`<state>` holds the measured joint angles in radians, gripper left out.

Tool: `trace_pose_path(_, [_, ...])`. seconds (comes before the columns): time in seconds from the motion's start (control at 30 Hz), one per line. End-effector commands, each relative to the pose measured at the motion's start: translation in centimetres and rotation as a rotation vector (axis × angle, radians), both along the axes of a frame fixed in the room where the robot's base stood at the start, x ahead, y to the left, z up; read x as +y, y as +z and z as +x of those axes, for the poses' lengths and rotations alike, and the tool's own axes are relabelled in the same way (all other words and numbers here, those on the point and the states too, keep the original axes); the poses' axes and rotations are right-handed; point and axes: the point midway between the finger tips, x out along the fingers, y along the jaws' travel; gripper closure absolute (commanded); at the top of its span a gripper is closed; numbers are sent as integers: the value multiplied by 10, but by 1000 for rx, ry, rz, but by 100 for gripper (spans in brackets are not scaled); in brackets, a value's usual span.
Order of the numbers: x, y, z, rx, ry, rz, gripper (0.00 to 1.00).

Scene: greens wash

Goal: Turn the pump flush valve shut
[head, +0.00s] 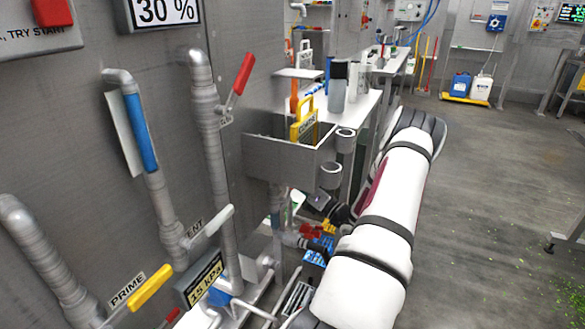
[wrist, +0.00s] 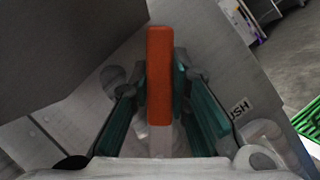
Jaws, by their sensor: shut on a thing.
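The flush valve's handle (wrist: 159,85) is a long orange bar in the middle of the wrist view, running up the picture. My gripper (wrist: 160,82) has its teal-padded fingers on both sides of the bar and is shut on it. A label (wrist: 240,107) ending in "USH" is partly hidden behind the right finger. The valve body and its pipe are mostly hidden behind the gripper. In the head view my arm reaches down beside the pipework, and I cannot make out the handle there.
A yellow PRIME handle (head: 151,287), a white VENT handle (head: 213,227) and a red handle (head: 243,73) sit on nearby pipes. A grey metal box (head: 278,162) hangs above the low pipework. The floor (head: 500,200) at right is open.

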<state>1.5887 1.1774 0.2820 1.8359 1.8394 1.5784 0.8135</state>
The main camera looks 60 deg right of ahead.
Motion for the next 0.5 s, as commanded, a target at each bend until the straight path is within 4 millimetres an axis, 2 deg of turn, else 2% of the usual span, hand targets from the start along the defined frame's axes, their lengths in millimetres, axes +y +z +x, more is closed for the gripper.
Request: trace_pose_path(0.5, [-21,-28,-1,41,-4,488,100])
